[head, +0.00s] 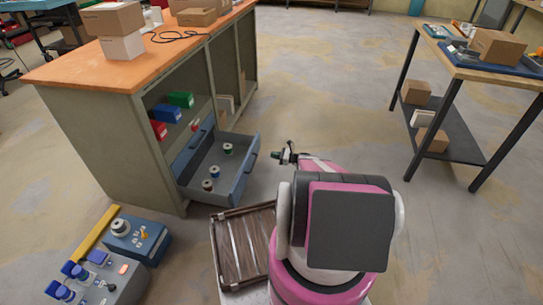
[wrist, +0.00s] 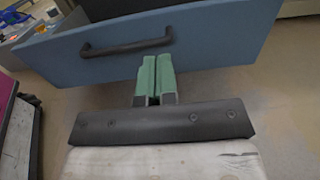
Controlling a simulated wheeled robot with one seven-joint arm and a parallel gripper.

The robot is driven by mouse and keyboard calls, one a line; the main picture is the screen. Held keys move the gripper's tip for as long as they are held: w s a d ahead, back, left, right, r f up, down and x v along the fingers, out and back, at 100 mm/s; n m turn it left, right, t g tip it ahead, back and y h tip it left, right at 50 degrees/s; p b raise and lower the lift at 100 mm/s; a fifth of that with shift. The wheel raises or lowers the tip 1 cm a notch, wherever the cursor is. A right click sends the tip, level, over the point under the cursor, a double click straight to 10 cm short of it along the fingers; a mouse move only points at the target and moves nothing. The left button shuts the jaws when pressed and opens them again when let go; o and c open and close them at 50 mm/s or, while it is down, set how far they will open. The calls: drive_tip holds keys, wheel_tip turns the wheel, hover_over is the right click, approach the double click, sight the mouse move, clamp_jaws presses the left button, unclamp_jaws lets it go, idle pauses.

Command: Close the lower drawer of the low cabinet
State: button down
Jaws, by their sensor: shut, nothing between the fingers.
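The low cabinet (head: 165,150) has a grey-green body and an orange top. Its blue lower drawer (head: 244,172) is pulled out, with a few small spools inside. In the wrist view the drawer's blue front (wrist: 215,40) spans the top, with a dark bar handle (wrist: 127,47). My gripper (head: 279,154) is just right of the drawer front in the head view. In the wrist view its green fingers (wrist: 157,72) are together and empty, pointing at the front just below the handle. I cannot tell whether they touch it.
Red, blue and green bins (head: 172,114) sit on the cabinet's inner shelf. A workbench (head: 492,72) stands at right. Floor between it and the cabinet is clear.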

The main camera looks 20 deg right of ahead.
sight(251, 151)
drive_tip(key=x, duration=1.1)
drive_tip(key=shift+w+a, duration=0.1)
drive_tip(key=shift+a, duration=0.15)
drive_tip(key=shift+w+a, duration=0.1)
drive_tip(key=x, duration=2.7)
